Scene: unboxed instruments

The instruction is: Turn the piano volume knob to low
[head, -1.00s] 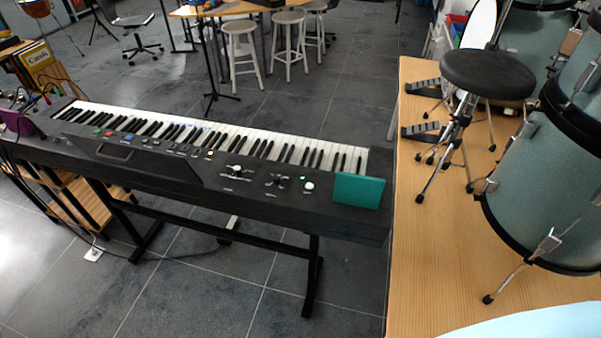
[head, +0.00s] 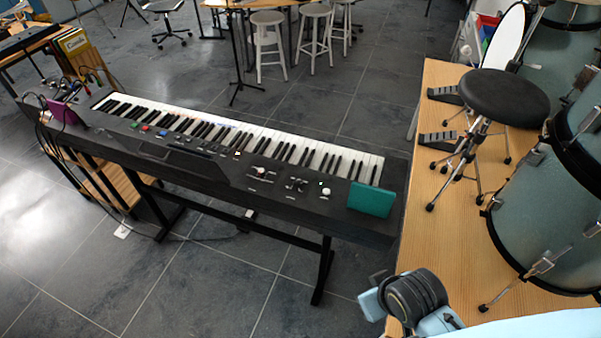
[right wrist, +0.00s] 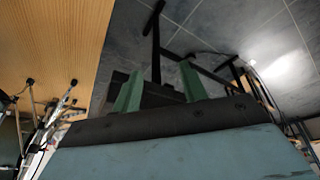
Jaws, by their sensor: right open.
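The black piano (head: 170,140) stands on a stand, its keys along the far side. A round white knob (head: 326,191) sits near the right end of its panel, beside a small green light. Another light knob (head: 259,170) lies further left; the labels are too small to read. My right gripper shows in the right wrist view (right wrist: 161,90) with its two green fingers apart and nothing between them. In the head view only my right arm shows at the bottom, below and right of the piano, apart from the knobs. My left gripper is not visible.
A teal block (head: 371,198) lies on the piano's right end, close to the white knob. A wooden platform (head: 430,230) with a black stool (head: 494,96) and drums (head: 552,210) borders the right side. Open tiled floor lies in front of the piano.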

